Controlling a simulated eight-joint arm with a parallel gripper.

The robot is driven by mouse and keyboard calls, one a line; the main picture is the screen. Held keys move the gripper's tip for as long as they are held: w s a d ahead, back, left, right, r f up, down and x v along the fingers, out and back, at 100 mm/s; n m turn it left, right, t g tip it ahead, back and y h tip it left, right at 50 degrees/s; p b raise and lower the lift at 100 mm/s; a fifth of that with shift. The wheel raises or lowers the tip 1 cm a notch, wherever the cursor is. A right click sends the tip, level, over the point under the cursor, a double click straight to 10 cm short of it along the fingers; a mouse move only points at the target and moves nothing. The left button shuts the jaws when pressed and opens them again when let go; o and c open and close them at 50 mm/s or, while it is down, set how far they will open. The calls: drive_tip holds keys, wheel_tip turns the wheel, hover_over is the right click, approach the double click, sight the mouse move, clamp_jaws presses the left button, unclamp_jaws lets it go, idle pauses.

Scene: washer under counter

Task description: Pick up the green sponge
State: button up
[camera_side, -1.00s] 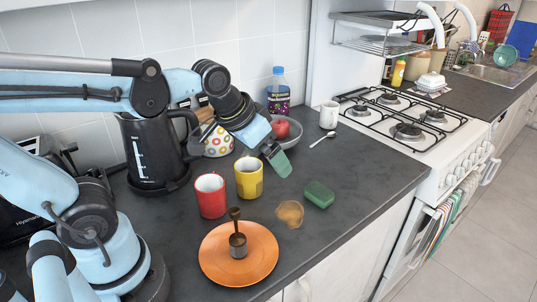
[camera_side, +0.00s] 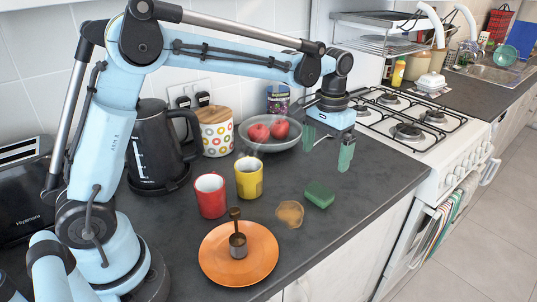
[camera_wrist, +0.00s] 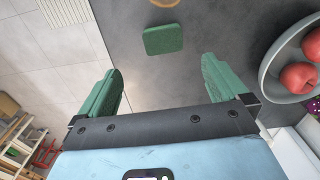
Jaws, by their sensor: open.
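The green sponge (camera_side: 319,194) lies flat on the dark counter near its front edge, right of a brown stain. It also shows in the wrist view (camera_wrist: 163,39), ahead of my fingers and between their lines. My gripper (camera_side: 328,155) has its two green fingers spread and pointing down, above the counter beyond the sponge, towards the stove. Nothing covers the sponge in either view.
A grey bowl (camera_side: 248,143) with red apples stands left of my gripper. The stove (camera_side: 440,150) is at right. The counter around the sponge is clear.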

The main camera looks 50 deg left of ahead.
hover_over(318, 191)
drive_tip(key=f, duration=0.6)
drive_tip(key=shift+w+d+f, duration=0.1)
drive_tip(key=shift+d+f, duration=0.15)
drive_tip(key=shift+f, duration=0.05)
drive_tip(key=shift+a+f, duration=0.15)
drive_tip(key=shift+f, duration=1.25)
drive_tip(key=shift+a+f, duration=0.1)
drive_tip(key=shift+f, duration=1.25)
drive_tip(key=c, duration=1.1)
